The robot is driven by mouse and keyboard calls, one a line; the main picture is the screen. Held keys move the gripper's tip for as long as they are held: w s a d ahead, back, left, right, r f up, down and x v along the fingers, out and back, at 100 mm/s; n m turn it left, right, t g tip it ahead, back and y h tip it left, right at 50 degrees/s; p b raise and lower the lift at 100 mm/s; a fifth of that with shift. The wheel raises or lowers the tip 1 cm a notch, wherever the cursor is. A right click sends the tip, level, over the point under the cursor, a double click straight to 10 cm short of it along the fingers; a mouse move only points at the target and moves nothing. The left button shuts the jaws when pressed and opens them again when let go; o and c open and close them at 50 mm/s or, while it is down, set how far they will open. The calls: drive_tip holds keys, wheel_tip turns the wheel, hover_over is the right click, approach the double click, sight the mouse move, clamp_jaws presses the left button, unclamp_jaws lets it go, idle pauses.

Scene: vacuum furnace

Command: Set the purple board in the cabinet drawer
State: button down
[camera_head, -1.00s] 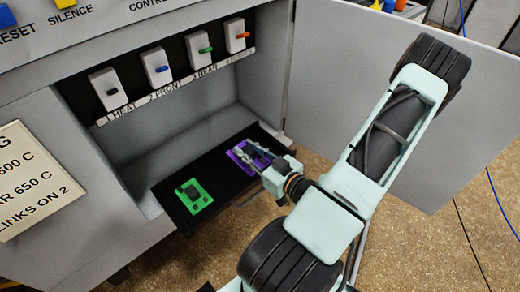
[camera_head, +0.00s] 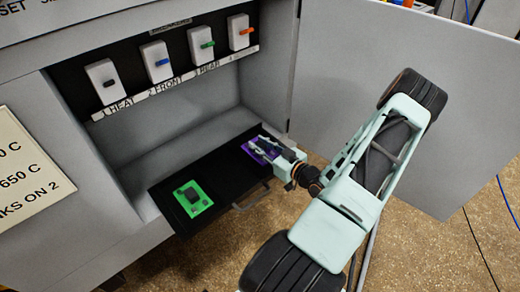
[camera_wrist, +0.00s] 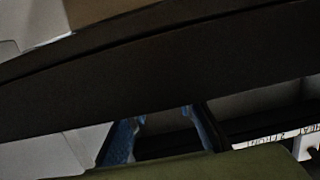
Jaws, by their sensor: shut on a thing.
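The purple board (camera_head: 252,156) is at the right-hand end of the open black cabinet drawer (camera_head: 222,171), low over or on its floor; I cannot tell if it touches. My gripper (camera_head: 262,147) is shut on the board, reaching in from the right over the drawer's front edge, and its fingers cover part of the board. In the wrist view, the bluish fingers (camera_wrist: 165,132) show only in part behind a broad dark band, and the board cannot be made out.
A green board (camera_head: 194,199) with a dark chip lies at the drawer's left end. Bare drawer floor lies between the boards. Several white switches (camera_head: 157,62) line the cabinet's back above. The open grey door (camera_head: 400,90) stands right, behind my arm.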

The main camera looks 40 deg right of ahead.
drive_tip(key=shift+f, duration=0.65)
drive_tip(key=shift+f, duration=0.15)
drive_tip(key=c, duration=1.7)
unclamp_jaws()
drive_tip(key=shift+o, duration=0.2)
drive_tip(key=shift+r, duration=0.25)
drive_tip(key=s+r+p, duration=0.1)
drive_tip(key=s+p, duration=0.1)
drive_tip(key=s, duration=1)
drive_tip(key=shift+d+r, duration=0.3)
drive_tip(key=shift+d, duration=0.15)
